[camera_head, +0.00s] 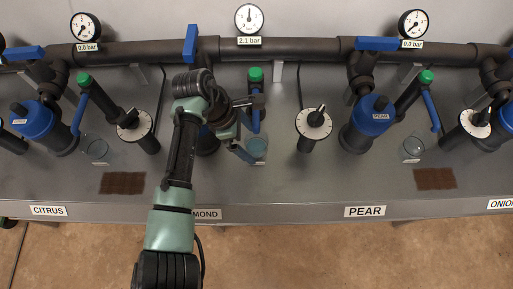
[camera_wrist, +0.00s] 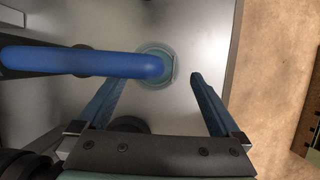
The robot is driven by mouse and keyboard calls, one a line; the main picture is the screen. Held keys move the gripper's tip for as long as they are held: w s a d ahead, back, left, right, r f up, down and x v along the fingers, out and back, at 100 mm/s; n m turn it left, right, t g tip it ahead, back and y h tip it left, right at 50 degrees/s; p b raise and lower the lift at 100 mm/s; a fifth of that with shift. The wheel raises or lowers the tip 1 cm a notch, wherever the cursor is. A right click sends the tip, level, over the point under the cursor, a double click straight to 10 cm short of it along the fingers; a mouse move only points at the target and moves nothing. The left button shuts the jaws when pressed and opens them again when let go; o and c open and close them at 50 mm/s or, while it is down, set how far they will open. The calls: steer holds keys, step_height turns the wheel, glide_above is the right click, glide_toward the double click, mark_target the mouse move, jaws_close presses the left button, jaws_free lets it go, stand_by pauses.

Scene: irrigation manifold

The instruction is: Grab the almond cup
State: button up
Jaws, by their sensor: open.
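The almond cup (camera_head: 258,150) is a small clear cup with a bluish look, standing on the grey bench below the middle green-capped tap. In the wrist view the cup (camera_wrist: 155,81) shows from above as a pale round rim, partly covered by a blue lever (camera_wrist: 90,62). My gripper (camera_head: 249,128) is open and empty, close to the tap and the cup. In the wrist view my gripper's fingers (camera_wrist: 158,80) point toward the cup, one to each side in the picture. I cannot tell whether they touch it. The ALMOND label (camera_head: 207,214) is partly hidden by my arm.
The middle gauge (camera_head: 249,18) reads 2.1 bar; both side gauges read 0.0. A dial (camera_head: 314,124) stands right of the cup. Other clear cups stand at citrus (camera_head: 96,149) and pear (camera_head: 412,149). The bench front (camera_head: 285,195) is clear.

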mark_target(259, 147)
steer(key=x, duration=0.6)
steer(key=shift+w+d+r+b, duration=0.15)
steer(key=shift+w+b, duration=0.25)
steer(key=c, duration=1.4)
